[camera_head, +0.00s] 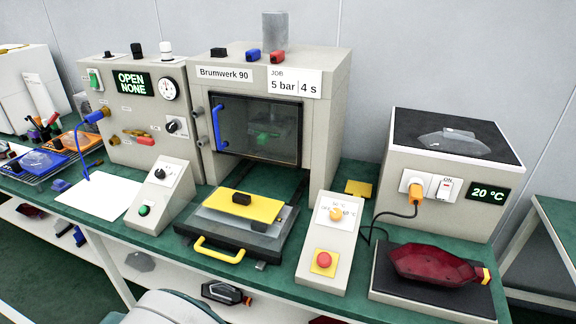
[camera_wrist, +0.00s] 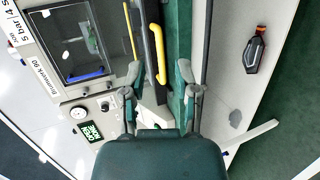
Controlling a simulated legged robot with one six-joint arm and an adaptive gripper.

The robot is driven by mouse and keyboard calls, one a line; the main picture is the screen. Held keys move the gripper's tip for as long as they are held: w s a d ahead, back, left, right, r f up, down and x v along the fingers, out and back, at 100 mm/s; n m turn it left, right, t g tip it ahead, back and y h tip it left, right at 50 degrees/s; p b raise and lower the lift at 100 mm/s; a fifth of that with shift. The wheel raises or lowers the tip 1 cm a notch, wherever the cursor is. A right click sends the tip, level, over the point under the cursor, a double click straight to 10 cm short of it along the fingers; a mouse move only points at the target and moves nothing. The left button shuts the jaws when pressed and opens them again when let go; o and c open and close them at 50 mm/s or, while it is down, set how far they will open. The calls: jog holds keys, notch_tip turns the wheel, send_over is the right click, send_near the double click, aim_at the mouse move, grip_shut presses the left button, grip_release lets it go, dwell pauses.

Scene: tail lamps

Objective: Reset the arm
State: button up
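My gripper (camera_wrist: 160,72) shows in the wrist view with its two fingers spread apart and nothing between them. Beyond the gap lie the yellow drawer handle (camera_wrist: 159,55) and the bench's front edge; the gripper appears apart from both. In the head view the gripper cannot be made out; only a pale rounded part of my own body shows at the bottom edge. The Brumwerk 90 machine (camera_head: 328,128) stands mid-bench, with its dark window door (camera_head: 258,150) and blue handle (camera_head: 217,127). Its tray with a yellow plate (camera_head: 262,206) sits out in front.
A control box with a red button (camera_head: 323,260) stands right of the tray, and one with a green button (camera_head: 144,210) left. A red lamp (camera_head: 430,262) lies on a dark pad at right. Shelves below hold lamp parts (camera_head: 226,293).

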jog(key=w+d+r+m+g, duration=0.1)
jog(key=d+r+m+g, duration=0.4)
jog(key=d, duration=0.6)
jog(key=w+d+r+m+g, duration=0.1)
jog(key=d+r+g, duration=0.2)
jog(key=d+r, duration=0.6)
jog(key=s+d+r+m+t+y, duration=0.1)
jog(key=s+d+r+m+y, duration=0.2)
jog(key=s+d, duration=0.3)
jog(key=s+d+r+m+y, duration=0.3)
jog(key=s+d, duration=0.3)
jog(key=d, duration=0.4)
jog(key=shift+r+t+y, duration=0.2)
jog(key=shift+t+y, duration=0.2)
jog(key=shift+y, duration=0.3)
jog(key=shift+w+d, duration=0.1)
jog(key=shift+d, duration=0.05)
